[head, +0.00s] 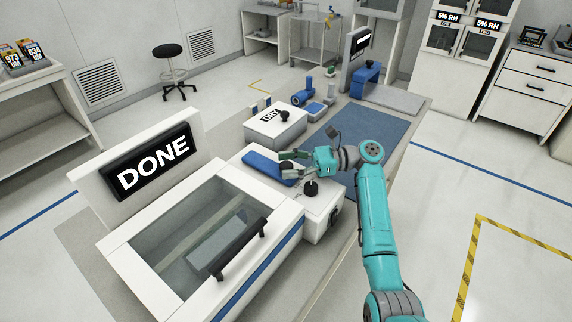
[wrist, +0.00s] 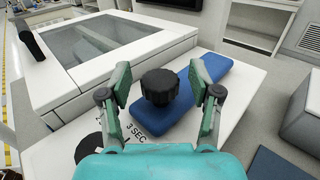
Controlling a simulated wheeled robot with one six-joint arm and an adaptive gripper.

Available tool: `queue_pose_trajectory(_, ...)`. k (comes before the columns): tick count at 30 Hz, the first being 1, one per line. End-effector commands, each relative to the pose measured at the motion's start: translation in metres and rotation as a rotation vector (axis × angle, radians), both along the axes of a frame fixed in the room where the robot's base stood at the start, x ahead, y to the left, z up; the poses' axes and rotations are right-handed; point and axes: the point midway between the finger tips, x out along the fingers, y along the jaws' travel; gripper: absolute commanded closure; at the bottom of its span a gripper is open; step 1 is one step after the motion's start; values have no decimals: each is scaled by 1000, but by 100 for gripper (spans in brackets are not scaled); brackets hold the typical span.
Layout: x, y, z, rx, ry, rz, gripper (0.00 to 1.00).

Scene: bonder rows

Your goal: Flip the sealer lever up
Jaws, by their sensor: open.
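The white sealer (head: 325,222) stands beside the vacuum chamber, with a blue bar (head: 268,165) along its top. In the wrist view, a ribbed black lever knob (wrist: 160,87) sits in front of the blue bar (wrist: 197,92), between the spread fingers of my gripper (wrist: 160,76). Gaps show on both sides of the knob. In the head view, my gripper (head: 285,164) is open over the sealer top. A black knob (head: 311,187) shows just in front of it; I cannot tell if it is the same one. My gripper hides part of the lever's stem and base.
The glass-lidded chamber (head: 185,270) with a black handle (head: 240,250) and a DONE screen (head: 152,161) stands close on the left. A white DRY box (head: 276,127) is behind. A blue mat (head: 355,135) lies clear at the right. A "3 SEC" dial (wrist: 90,150) is near my gripper.

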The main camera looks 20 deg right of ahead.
Motion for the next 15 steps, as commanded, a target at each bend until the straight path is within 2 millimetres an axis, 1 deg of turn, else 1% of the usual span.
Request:
queue_pose_trajectory(3,1,6,0,0,0,1,37)
queue_pose_trajectory(11,1,7,0,0,0,0,37)
queue_pose_trajectory(12,1,7,0,0,0,0,42)
queue_pose_trajectory(14,1,6,0,0,0,0,57)
queue_pose_trajectory(15,1,6,0,0,0,0,67)
